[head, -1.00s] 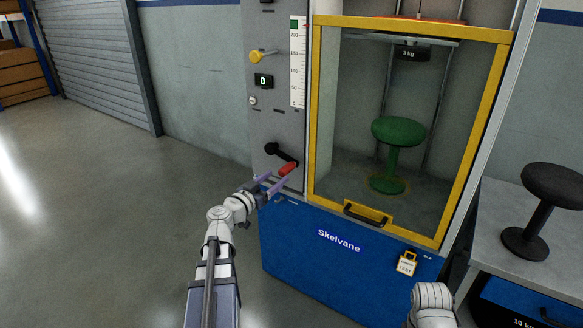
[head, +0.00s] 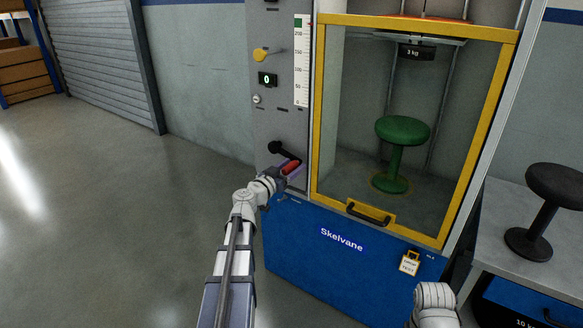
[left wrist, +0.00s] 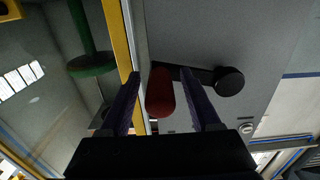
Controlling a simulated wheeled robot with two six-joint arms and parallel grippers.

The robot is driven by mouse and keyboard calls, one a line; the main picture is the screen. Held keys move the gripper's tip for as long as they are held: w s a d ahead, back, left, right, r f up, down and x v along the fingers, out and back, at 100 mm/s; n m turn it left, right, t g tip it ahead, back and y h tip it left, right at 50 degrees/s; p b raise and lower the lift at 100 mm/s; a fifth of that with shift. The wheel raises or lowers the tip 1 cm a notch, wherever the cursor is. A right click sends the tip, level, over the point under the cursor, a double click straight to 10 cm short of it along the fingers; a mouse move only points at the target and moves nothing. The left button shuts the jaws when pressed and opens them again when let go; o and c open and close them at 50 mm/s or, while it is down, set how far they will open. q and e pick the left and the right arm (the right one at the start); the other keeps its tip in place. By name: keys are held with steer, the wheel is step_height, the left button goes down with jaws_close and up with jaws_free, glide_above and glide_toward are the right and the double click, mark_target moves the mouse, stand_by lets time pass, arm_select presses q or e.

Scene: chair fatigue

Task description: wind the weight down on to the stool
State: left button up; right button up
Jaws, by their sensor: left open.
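The crank (head: 280,150) is on the grey panel, a black arm with a red handle (head: 290,167). My left gripper (head: 288,172) is open at the handle. In the left wrist view the red handle (left wrist: 160,92) lies between the two open fingers (left wrist: 165,100), with gaps beside it. The black 3 kg weight (head: 416,53) hangs high inside the yellow-framed cabinet. The green stool (head: 402,131) stands upright on the cabinet floor, well below the weight. Part of my right arm shows at the bottom, but its gripper is out of view.
The yellow-framed door (head: 457,236) is shut, with a black handle (head: 368,212). A display (head: 267,79) reads 0 beside a vertical scale (head: 301,62). A yellow knob (head: 261,54) is above. A black stool (head: 540,205) stands on the grey bench (head: 500,262) at right.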

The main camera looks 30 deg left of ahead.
arm_select(q)
jaws_close()
stand_by(0.3)
stand_by(1.0)
